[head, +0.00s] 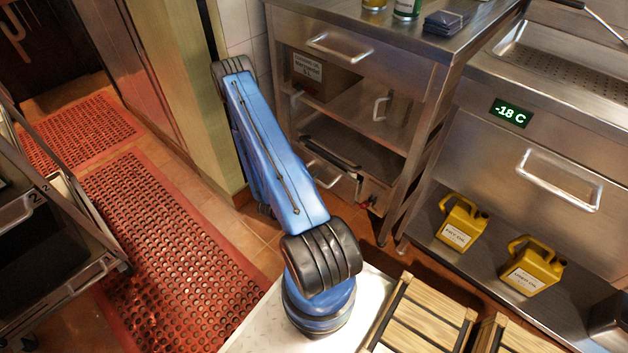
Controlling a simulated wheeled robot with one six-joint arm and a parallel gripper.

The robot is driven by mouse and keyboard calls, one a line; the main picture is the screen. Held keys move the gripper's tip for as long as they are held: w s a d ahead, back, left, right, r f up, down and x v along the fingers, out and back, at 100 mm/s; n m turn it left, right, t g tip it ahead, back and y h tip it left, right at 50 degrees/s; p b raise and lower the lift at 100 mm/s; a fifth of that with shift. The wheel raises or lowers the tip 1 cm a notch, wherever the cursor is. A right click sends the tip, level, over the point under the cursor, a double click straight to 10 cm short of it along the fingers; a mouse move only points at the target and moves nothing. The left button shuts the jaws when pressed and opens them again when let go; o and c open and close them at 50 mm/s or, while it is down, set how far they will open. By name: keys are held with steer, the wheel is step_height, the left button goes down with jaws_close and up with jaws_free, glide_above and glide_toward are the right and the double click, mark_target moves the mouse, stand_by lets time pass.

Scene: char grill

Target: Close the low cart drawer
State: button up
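A steel unit (427,77) with a top drawer (375,60) and open shelves stands behind my arm. Low in it, a bright bar handle (323,180) shows on what looks like a low drawer, partly covered by my blue arm. I cannot tell how far that drawer stands out. A dark bar (332,150) lies just above the handle; I cannot tell what it is. My arm folds over, and its far end goes down behind the upper link.
A wheeled dark cart (65,235) with a handle stands at the left edge. Red perforated mats (170,255) cover the floor. Two yellow oil jugs (461,222) (532,266) stand on the right unit's low shelf. Wooden crates (425,318) are at the bottom right.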

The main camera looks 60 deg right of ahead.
jaws_close()
steer(key=shift+r+x, duration=0.2)
steer(key=shift+x, duration=0.9)
steer(key=shift+r+x, duration=0.2)
steer(key=shift+x, duration=0.85)
steer(key=shift+d, duration=0.15)
steer(key=shift+o, duration=0.3)
jaws_free()
steer(key=v, duration=1.7)
steer(key=shift+r, duration=0.15)
